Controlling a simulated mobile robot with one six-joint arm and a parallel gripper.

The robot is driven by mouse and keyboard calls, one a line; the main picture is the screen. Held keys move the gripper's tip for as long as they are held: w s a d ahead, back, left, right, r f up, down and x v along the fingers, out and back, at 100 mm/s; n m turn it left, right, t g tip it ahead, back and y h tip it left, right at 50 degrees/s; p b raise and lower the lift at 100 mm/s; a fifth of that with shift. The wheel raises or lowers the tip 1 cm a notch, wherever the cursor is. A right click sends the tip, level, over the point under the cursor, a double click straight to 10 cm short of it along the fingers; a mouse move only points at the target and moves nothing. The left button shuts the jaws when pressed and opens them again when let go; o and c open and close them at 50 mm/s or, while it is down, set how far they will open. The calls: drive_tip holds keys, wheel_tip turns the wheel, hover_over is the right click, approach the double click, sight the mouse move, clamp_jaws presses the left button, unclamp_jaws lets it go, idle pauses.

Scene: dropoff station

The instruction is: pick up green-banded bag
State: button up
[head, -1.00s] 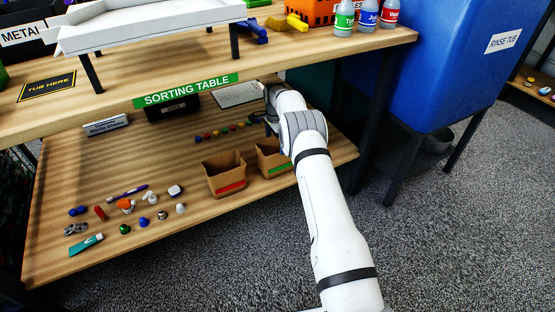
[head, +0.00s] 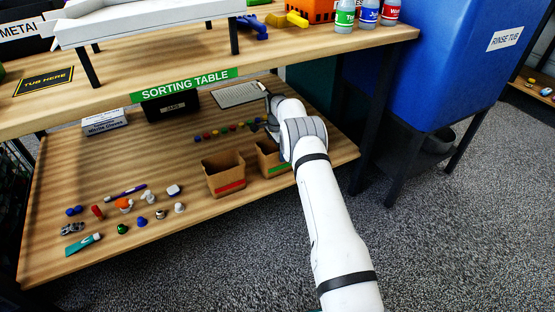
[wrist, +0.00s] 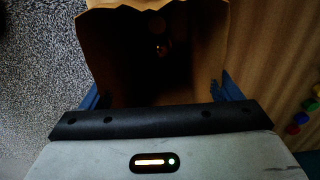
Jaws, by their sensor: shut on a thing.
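The green-banded bag (head: 266,156) is an open brown paper bag on the lower shelf (head: 110,165), partly hidden behind my arm in the head view. In the wrist view the open-topped brown bag (wrist: 155,60) fills the middle, dark inside, with a small unclear thing at the bottom. My gripper (wrist: 160,100) has its blue fingers on the two sides of this bag and is shut on it. In the head view the gripper itself is hidden by the arm.
A red-banded bag (head: 224,175) stands just left. Several small loose items lie on the shelf at left, with a row of coloured caps (head: 222,131) behind the bags. The sorting table top (head: 190,85) overhangs the shelf. A blue tub (head: 435,60) stands right.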

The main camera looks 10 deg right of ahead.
drive_tip(key=c, duration=0.3)
drive_tip(key=shift+r, duration=0.1)
wheel_tip(320, 180, up, 10)
drive_tip(key=p, duration=0.3)
idle(0.9)
